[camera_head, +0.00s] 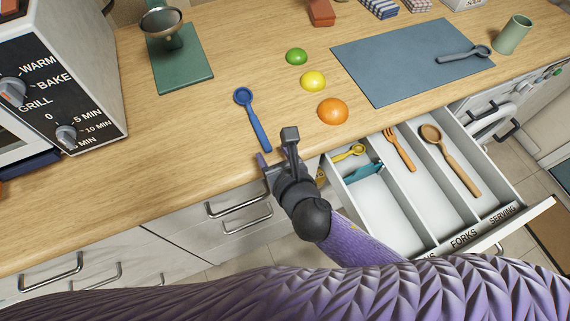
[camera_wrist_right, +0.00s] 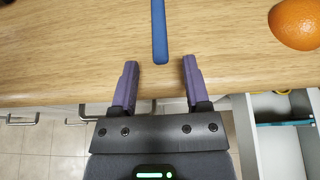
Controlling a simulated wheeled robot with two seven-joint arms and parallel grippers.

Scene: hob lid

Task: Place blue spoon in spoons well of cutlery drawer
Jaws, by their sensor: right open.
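The blue spoon (camera_head: 250,117) lies on the wooden counter, bowl away from me and handle toward the front edge. My right gripper (camera_head: 276,148) is open and empty at the counter edge, just short of the handle end. In the right wrist view the spoon's handle (camera_wrist_right: 159,35) lies ahead of the two fingers (camera_wrist_right: 158,84), in line with the gap between them. The cutlery drawer (camera_head: 433,245) is open at the right. Its left well holds a yellow spoon (camera_head: 348,153) and a teal utensil (camera_head: 362,172); that well's label is mostly hidden. My left gripper is not in view.
The wells labelled FORKS and SERVING hold a wooden fork (camera_head: 399,148) and a wooden spoon (camera_head: 450,160). An orange (camera_head: 332,111), a lemon (camera_head: 313,81) and a lime (camera_head: 297,56) sit right of the blue spoon. A toaster oven (camera_head: 80,75) stands left. Counter around the spoon is clear.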

